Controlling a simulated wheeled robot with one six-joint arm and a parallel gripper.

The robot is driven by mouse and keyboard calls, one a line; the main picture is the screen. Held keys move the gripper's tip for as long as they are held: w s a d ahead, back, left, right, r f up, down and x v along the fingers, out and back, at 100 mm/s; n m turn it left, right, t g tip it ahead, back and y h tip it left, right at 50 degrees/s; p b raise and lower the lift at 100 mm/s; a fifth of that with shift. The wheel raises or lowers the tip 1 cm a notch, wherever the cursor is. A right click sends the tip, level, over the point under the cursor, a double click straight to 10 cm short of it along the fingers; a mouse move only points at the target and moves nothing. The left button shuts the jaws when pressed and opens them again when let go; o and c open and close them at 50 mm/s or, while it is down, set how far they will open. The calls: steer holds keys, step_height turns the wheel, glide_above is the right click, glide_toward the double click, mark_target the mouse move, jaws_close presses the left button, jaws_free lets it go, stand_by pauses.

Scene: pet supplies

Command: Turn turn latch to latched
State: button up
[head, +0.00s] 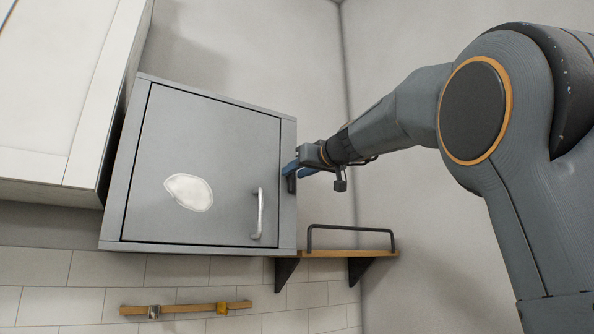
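A grey wall cabinet (202,105) has a closed door with a silver bar handle (260,214) at its lower right. A small dark latch (291,184) sits on the cabinet's right frame beside the door; it is partly hidden by my gripper, and its position cannot be told. My gripper (292,170), with blue fingers, is at the latch from the right. Whether the fingers touch it or grip it cannot be told at this size.
A white cabinet (50,90) stands at the upper left, close to the grey one. A wooden shelf (345,254) with a black rail is below right. A wooden strip (185,309) with hooks is on the tiled wall below. The wall right of the cabinet is bare.

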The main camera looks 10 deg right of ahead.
jaws_close()
steer(key=shift+m, duration=0.3)
steer(key=m, duration=1.7)
steer(key=shift+d+f, duration=0.1)
steer(key=shift+m, duration=0.3)
jaws_free()
stand_by(0.4)
